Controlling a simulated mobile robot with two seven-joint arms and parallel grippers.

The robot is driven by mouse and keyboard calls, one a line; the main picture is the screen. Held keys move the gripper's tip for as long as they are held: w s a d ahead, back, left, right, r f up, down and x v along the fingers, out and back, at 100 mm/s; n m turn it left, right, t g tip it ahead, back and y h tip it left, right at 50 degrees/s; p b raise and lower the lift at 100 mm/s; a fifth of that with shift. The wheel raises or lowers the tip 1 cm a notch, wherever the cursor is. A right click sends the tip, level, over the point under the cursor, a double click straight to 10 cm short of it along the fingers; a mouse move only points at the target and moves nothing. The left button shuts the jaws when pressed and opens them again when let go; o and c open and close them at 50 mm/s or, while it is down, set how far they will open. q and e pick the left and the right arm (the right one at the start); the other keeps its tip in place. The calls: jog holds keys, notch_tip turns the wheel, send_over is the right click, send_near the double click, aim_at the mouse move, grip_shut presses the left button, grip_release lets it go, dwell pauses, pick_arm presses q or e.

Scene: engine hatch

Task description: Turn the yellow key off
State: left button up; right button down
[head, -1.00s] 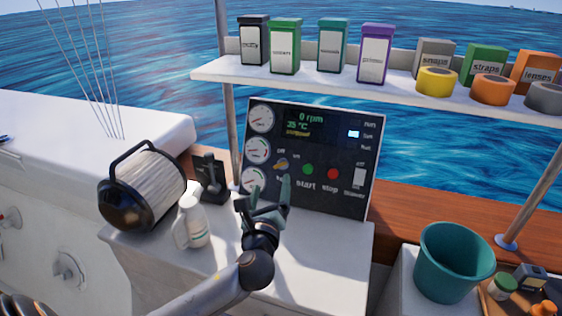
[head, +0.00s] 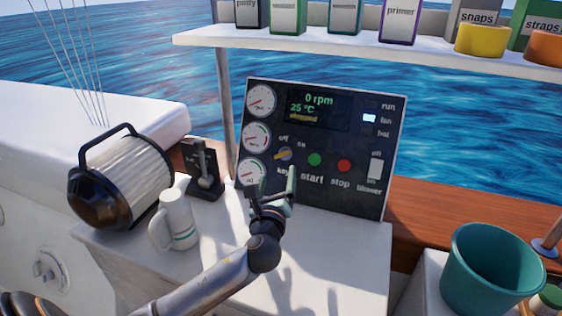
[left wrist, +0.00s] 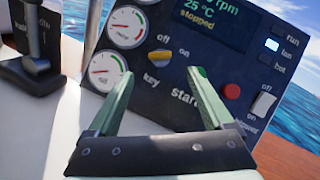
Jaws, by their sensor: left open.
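The yellow key (head: 284,154) sits on the dark control panel (head: 350,195), between the "off" and "on" labels and above the word "key". In the left wrist view the key (left wrist: 160,57) lies roughly sideways, just beyond the gap between my fingertips. My left gripper (head: 272,182) is open and empty, in front of the panel and a little below the key. Its two green fingers (left wrist: 160,76) are spread wide to either side of the key, apart from it. I cannot tell the exact gap in depth. My right gripper is not in view.
A green start button (head: 315,159) and a red stop button (head: 344,166) are right of the key. Gauges (head: 256,137) line the panel's left. A teal bucket (head: 490,275) is right.

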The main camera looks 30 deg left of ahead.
aim_at(283, 155)
pick_arm(q)
jog(key=x, duration=0.9)
jog(key=shift+w+b, duration=0.15)
jog(key=shift+b, duration=0.25)
grip_shut()
